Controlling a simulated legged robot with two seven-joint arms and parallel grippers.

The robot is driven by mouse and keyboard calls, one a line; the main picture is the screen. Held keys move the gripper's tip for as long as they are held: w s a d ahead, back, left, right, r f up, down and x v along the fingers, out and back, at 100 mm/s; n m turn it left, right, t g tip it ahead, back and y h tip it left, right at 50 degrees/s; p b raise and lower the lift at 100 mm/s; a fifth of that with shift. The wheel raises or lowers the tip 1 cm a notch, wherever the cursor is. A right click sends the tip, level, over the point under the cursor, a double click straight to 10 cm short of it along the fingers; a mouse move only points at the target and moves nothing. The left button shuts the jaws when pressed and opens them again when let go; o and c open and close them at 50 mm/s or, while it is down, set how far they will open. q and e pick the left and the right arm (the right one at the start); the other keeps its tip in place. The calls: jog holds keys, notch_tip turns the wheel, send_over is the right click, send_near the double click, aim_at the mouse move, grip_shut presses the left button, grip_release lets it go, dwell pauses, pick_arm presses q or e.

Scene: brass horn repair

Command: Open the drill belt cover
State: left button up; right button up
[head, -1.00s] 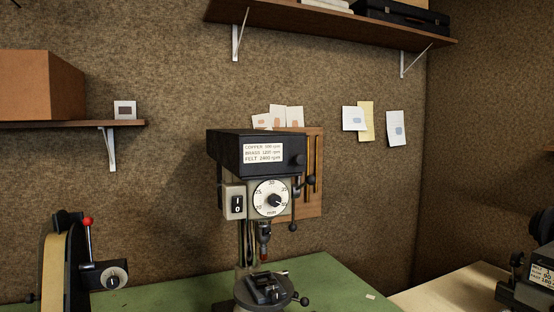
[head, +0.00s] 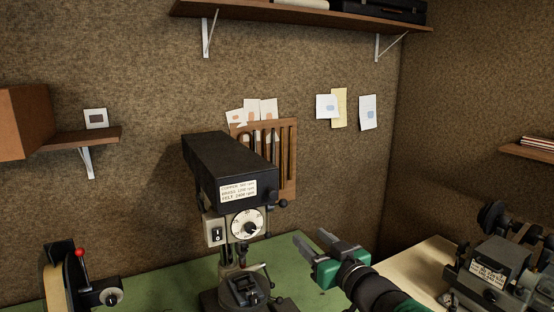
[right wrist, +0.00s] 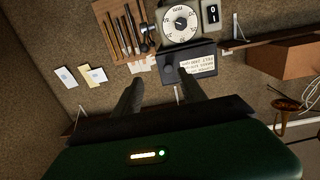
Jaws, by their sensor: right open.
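The drill's belt cover (head: 225,158) is a long black box lying flat and shut on top of the drill head. Its front carries a white speed label (head: 238,191) and a dark round knob (head: 283,203) at the right corner. My right gripper (head: 313,238) is open and empty, to the right of the drill head and lower than the knob, apart from both. In the right wrist view, the cover (right wrist: 200,52) appears upside down beyond the two dark fingers (right wrist: 160,92), with the knob (right wrist: 168,73) between them in the picture. My left gripper is not in view.
Below the cover are the dial (head: 247,224) and switch box (head: 213,232). A tool rack (head: 290,160) hangs on the wall behind. A belt machine with a red-knobbed lever (head: 80,253) stands left, another machine (head: 497,262) right. A shelf (head: 300,15) is above.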

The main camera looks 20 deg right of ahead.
notch_tip(320, 180, up, 3)
jog(key=p, duration=0.6)
send_near(274, 196)
jog(key=shift+n+t+y, duration=0.3)
jog(key=w, duration=0.8)
jog(key=shift+f, duration=0.25)
jog(key=shift+w+f, duration=0.1)
jog(key=shift+w, duration=0.2)
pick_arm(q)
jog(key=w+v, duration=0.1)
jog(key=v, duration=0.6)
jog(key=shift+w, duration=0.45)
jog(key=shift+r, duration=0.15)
pick_arm(e)
jog(key=shift+a, duration=0.1)
jog(key=shift+c, duration=0.2)
jog(key=shift+s, duration=0.1)
jog(key=shift+c, duration=1.1)
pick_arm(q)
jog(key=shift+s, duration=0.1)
pick_arm(e)
grip_shut()
